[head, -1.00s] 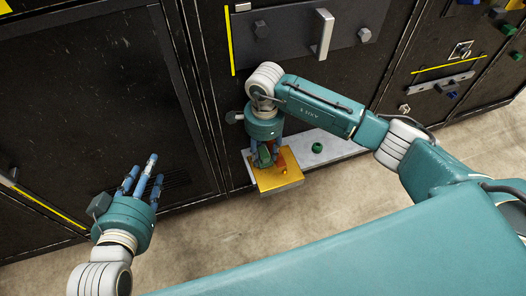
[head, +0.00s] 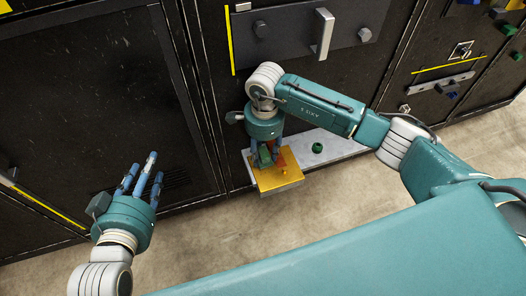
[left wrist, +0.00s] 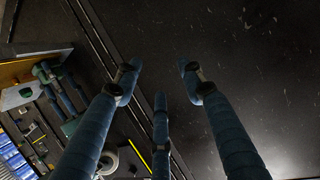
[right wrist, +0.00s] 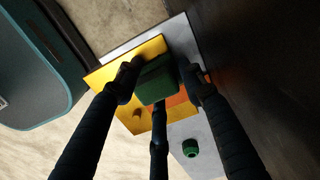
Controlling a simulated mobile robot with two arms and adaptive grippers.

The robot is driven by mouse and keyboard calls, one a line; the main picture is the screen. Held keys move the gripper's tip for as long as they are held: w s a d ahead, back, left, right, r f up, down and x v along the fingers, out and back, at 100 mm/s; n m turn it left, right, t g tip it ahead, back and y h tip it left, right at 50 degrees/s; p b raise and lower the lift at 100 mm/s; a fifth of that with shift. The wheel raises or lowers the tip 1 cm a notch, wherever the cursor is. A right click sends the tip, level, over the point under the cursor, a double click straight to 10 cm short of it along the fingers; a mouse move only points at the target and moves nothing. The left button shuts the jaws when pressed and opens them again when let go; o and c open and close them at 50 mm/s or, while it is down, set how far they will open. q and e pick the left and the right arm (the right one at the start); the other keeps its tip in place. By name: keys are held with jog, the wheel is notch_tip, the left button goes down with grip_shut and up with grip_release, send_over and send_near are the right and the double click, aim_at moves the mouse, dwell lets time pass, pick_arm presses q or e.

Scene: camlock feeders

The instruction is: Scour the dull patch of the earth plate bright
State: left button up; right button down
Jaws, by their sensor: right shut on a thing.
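The earth plate (head: 282,180) is a gold-coloured plate on a pale grey ledge at the foot of the dark cabinet; it also shows in the right wrist view (right wrist: 112,77). A reddish-orange patch (right wrist: 178,102) on it shows beside and partly under a green block (right wrist: 156,82). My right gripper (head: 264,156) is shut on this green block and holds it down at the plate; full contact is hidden. A small brownish stud (right wrist: 137,114) stands on the plate. My left gripper (head: 140,178) is open and empty, in front of the dark panel at left.
The grey ledge (head: 335,147) runs right from the plate and bears a small green knob (head: 317,147). Above is a grey panel with a pale upright handle (head: 323,33). The concrete floor (head: 210,238) in front is clear.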

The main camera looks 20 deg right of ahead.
aim_at(269, 173)
pick_arm(q)
jog(key=shift+s+f, duration=0.15)
jog(key=shift+f, duration=0.2)
pick_arm(e)
jog(key=shift+s+f, duration=0.15)
dwell(0.3)
jog(key=shift+s, duration=0.1)
jog(key=s+p, duration=0.2)
jog(key=s, duration=0.2)
jog(key=shift+s+d+p, duration=0.1)
jog(key=shift+s+p, duration=0.1)
jog(key=shift+p, duration=0.1)
jog(key=shift+s, duration=0.2)
pick_arm(q)
jog(key=s+a+f+g+y, duration=0.1)
jog(key=s+a+f+g, duration=0.3)
jog(key=s+f, duration=0.5)
jog(key=s+g, duration=0.1)
jog(key=g, duration=0.1)
jog(key=shift+s+f+g+y, duration=0.35)
jog(key=shift+g+y, duration=0.05)
